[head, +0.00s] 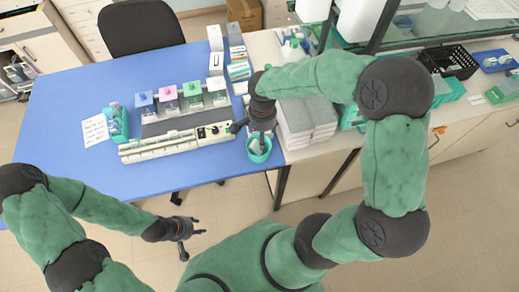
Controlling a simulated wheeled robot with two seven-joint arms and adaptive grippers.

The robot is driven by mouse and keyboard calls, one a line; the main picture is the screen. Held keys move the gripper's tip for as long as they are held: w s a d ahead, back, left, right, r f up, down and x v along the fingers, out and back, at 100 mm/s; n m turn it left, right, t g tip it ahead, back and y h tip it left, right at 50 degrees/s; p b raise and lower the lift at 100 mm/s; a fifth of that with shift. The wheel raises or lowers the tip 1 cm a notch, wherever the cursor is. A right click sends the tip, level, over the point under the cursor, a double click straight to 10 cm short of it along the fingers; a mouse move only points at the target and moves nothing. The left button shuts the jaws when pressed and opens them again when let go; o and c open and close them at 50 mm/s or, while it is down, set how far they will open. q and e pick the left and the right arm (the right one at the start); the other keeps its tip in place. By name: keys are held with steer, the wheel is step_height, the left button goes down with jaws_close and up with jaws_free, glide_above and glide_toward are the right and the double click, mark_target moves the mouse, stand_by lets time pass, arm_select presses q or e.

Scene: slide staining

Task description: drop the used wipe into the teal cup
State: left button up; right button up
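The teal cup (259,156) stands at the right front corner of the blue table, near the edge. My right gripper (262,131) points down right over the cup, its fingertips at or just above the mouth. Its fingers are dark and small here, so I cannot tell whether they are open or shut. A pale patch shows in the cup's mouth below the fingers; I cannot tell whether it is the used wipe. No wipe shows clearly elsewhere. My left gripper (192,242) is open and empty over the floor, in front of the table.
A white staining rack (175,145) with several coloured-lidded jars behind it stands left of the cup. A teal holder (118,124) and a paper note (96,130) lie farther left. White stacks (305,122) stand on the counter to the right. The table's left part is clear.

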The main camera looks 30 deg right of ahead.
step_height(320, 180, up, 7)
stand_by(0.3)
steer(key=shift+f, duration=0.1)
stand_by(0.4)
